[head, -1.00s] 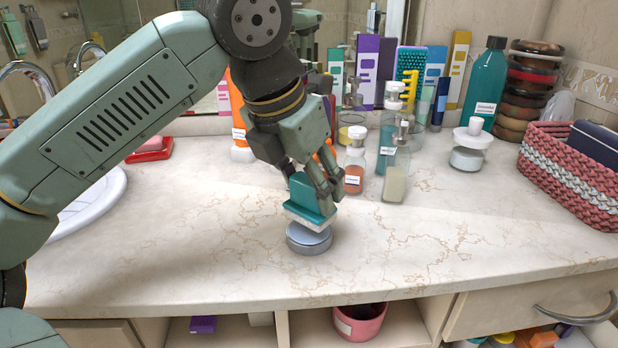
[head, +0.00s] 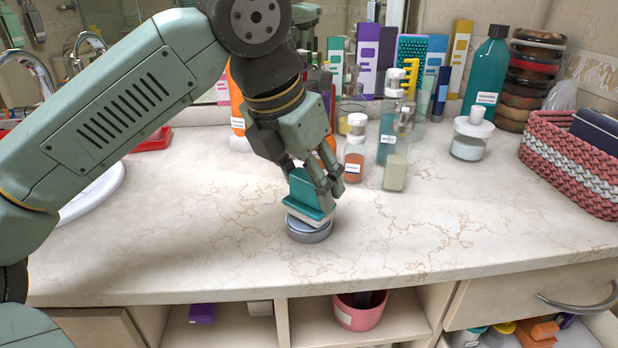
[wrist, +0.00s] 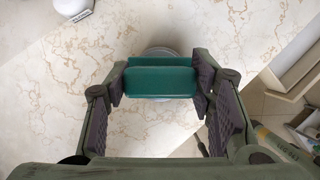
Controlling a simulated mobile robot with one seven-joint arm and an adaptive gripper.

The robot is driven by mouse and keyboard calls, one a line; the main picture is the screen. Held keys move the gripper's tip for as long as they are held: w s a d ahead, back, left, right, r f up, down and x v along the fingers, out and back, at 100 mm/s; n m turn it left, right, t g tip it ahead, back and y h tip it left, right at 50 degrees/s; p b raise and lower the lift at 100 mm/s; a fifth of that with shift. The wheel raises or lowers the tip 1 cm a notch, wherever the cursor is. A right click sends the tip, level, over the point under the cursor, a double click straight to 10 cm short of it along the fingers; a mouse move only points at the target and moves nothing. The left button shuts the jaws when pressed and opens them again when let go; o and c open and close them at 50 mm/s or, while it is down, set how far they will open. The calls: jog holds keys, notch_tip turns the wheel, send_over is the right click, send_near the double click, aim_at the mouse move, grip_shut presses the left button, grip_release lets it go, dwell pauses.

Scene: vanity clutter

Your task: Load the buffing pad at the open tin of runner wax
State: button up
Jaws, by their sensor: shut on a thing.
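My gripper (head: 318,187) is shut on the teal handle of the buffing pad (head: 308,196), with one finger at each side. The pad's pale underside faces down, slightly tilted, right over the round silver tin of wax (head: 309,231). From the head view the pad looks to be at the tin's top; I cannot tell whether it touches the wax. The tin stands on the marble counter, and its inside is hidden by the pad. In the wrist view the teal handle (wrist: 160,80) sits between the finger pads and covers most of the tin (wrist: 160,51).
Several bottles, including an orange one (head: 355,150) and a clear pump bottle (head: 397,160), stand behind and right of the gripper. A white-lidded jar (head: 470,140) and woven basket (head: 570,165) are further right. The counter (head: 430,235) is clear in front.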

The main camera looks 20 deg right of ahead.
jog(key=shift+f+b, duration=0.45)
jog(key=shift+f, duration=0.15)
dwell(1.1)
jog(key=shift+r, duration=0.1)
jog(key=shift+r+p, duration=2.8)
jog(key=shift+r, duration=0.7)
jog(key=shift+s+f, duration=0.1)
